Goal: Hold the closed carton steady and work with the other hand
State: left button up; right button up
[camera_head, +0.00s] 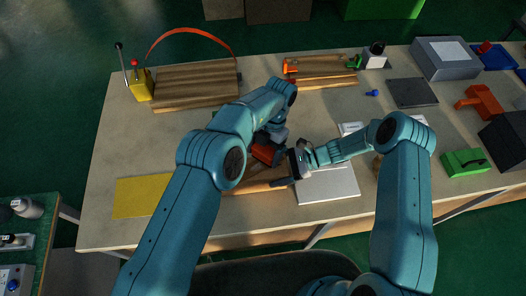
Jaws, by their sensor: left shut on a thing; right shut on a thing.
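A brown carton (254,186) lies near the front middle of the bench, largely hidden by my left arm. My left gripper (268,147) is over its far side, shut on an orange-red object (264,154) that is mostly covered, so its shape is unclear. My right gripper (288,174) comes in from the right and is shut at the carton's right edge. Its fingertips are small and dark here, and the exact contact is hard to see.
A pale flat panel (330,186) lies right of the carton, and a yellow sheet (140,197) lies at left. Wooden slats (197,83) with a red strap stand at the back left. Green (465,163) and orange (479,102) objects crowd the right. The left-centre bench is clear.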

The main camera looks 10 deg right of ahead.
aim_at(255, 171)
pick_arm(q)
jog(key=shift+s+d+f, duration=0.3)
jog(key=shift+s+f, duration=0.5)
jog(key=shift+f, duration=0.05)
jog(key=shift+s+a, duration=0.45)
jog(key=shift+a, duration=0.35)
jog(key=c, duration=0.4)
jog(key=shift+o, duration=0.2)
jog(key=shift+s+a, duration=0.2)
jog(key=shift+a, duration=0.65)
jog(key=shift+s+a+r, duration=0.1)
jog(key=shift+s+a, duration=0.25)
jog(key=shift+a, duration=0.65)
jog(key=shift+s+a+r, duration=0.1)
jog(key=shift+s+a, duration=0.25)
jog(key=shift+a, duration=0.7)
jog(key=shift+s+a, duration=0.35)
jog(key=shift+a, duration=0.65)
jog(key=shift+r, duration=3.05)
jog(key=shift+r, duration=1.5)
